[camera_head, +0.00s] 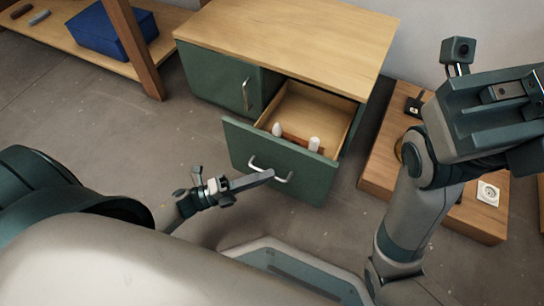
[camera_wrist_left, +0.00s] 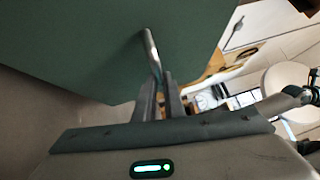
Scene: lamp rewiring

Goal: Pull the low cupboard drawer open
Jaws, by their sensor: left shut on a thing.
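The low cupboard (camera_head: 285,35) has a wooden top and green fronts. Its right drawer (camera_head: 260,150) is pulled out, and its wooden inside shows. My left gripper (camera_head: 268,176) is shut on the metal bar handle (camera_head: 285,178) of the drawer front. In the left wrist view the fingers (camera_wrist_left: 168,95) close on the lower part of the handle (camera_wrist_left: 151,52), in front of the green panel (camera_wrist_left: 80,40). My right arm's end (camera_head: 490,112) is raised at the right, and its fingers cannot be made out clearly.
Inside the drawer lies a brown piece with white ends (camera_head: 296,138). A closed cupboard door (camera_head: 215,80) is to the left. A low wooden platform (camera_head: 378,165) with a socket (camera_head: 488,193) stands at right. A blue box (camera_head: 105,30) sits on a shelf at upper left.

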